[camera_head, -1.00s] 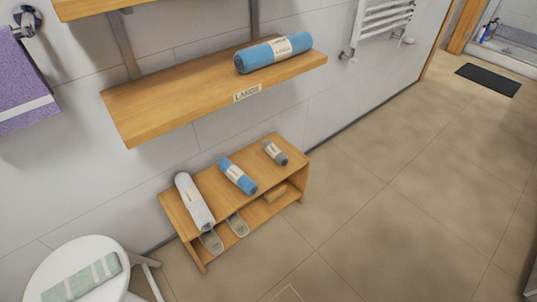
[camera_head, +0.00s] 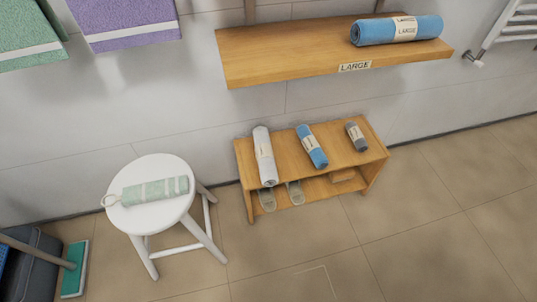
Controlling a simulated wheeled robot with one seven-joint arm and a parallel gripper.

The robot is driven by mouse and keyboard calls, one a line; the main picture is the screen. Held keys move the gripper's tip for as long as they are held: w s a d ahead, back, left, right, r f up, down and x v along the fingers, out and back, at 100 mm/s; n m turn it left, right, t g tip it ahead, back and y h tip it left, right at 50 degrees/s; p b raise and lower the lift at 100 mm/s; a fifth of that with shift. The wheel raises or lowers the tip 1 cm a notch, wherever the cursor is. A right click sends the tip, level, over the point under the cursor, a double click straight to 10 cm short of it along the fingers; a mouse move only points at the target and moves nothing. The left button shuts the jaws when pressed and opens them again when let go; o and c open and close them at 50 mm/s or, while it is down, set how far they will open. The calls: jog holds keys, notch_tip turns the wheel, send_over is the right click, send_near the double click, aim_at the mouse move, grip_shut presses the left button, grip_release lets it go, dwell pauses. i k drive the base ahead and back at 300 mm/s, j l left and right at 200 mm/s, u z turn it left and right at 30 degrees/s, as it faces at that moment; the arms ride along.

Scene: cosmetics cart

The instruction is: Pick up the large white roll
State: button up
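The large white roll (camera_head: 264,157) lies on top of a low wooden bench (camera_head: 285,151), at its left end, with a paper band around it. To its right on the same bench top lie a blue roll (camera_head: 312,147) and a smaller grey roll (camera_head: 356,137), apart from each other. A larger blue roll (camera_head: 396,30) lies on the wall shelf above, which bears a "LARGE" label (camera_head: 355,67). My gripper is not in view.
Slippers (camera_head: 295,193) sit on the bench's lower shelf. Floor in front is clear.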

aim_at(264, 154)
jog(key=i+u, duration=0.1)
jog(key=u, duration=0.7)
jog(key=i+l+u, duration=0.2)
jog(key=u, duration=0.2)
jog(key=i+l+u, duration=0.2)
jog(key=u, duration=0.15)
jog(key=i+l, duration=0.1)
